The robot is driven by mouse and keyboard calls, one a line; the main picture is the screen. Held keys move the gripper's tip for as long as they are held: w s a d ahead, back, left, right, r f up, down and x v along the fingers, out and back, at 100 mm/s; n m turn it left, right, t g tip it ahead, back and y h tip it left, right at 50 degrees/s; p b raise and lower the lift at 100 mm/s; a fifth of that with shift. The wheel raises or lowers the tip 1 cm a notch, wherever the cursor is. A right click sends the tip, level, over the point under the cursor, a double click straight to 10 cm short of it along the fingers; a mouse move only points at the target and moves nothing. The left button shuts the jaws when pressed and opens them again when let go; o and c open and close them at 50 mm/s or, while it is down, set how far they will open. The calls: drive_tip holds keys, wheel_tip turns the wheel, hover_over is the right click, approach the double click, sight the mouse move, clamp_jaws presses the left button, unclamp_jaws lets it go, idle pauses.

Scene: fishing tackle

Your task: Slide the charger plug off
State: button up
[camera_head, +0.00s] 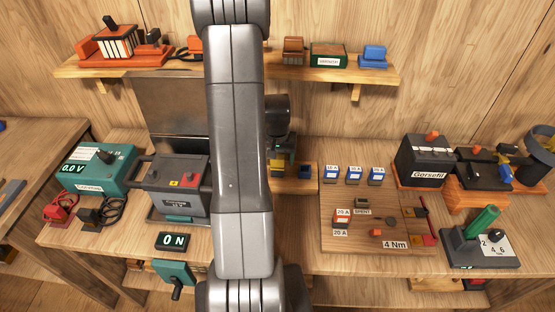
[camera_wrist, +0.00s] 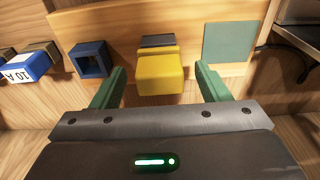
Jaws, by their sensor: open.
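A yellow block (camera_wrist: 160,75), which looks like the charger plug, sits against a dark grey piece (camera_wrist: 157,41) on a wooden panel. In the head view the yellow block (camera_head: 277,169) shows just right of my arm, partly hidden. My gripper (camera_wrist: 159,69) is open, with one green finger on each side of the yellow block and a gap on both sides. It is not holding the block. In the head view my gripper (camera_head: 285,145) is small and mostly hidden by my arm.
An open blue square holder (camera_wrist: 91,60) is left of the yellow block; a flat green square (camera_wrist: 230,43) is right. A blue-and-white 10 A fuse (camera_wrist: 27,68) stands farther left. A battery (camera_head: 172,192) and teal charger (camera_head: 95,170) stand on the bench's left side.

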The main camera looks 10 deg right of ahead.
sight(278, 156)
drive_tip(key=shift+f, duration=0.8)
drive_tip(key=c, duration=1.1)
drive_tip(key=shift+r+p, duration=1.45)
drive_tip(key=shift+r, duration=1.05)
drive_tip(key=shift+w, duration=0.1)
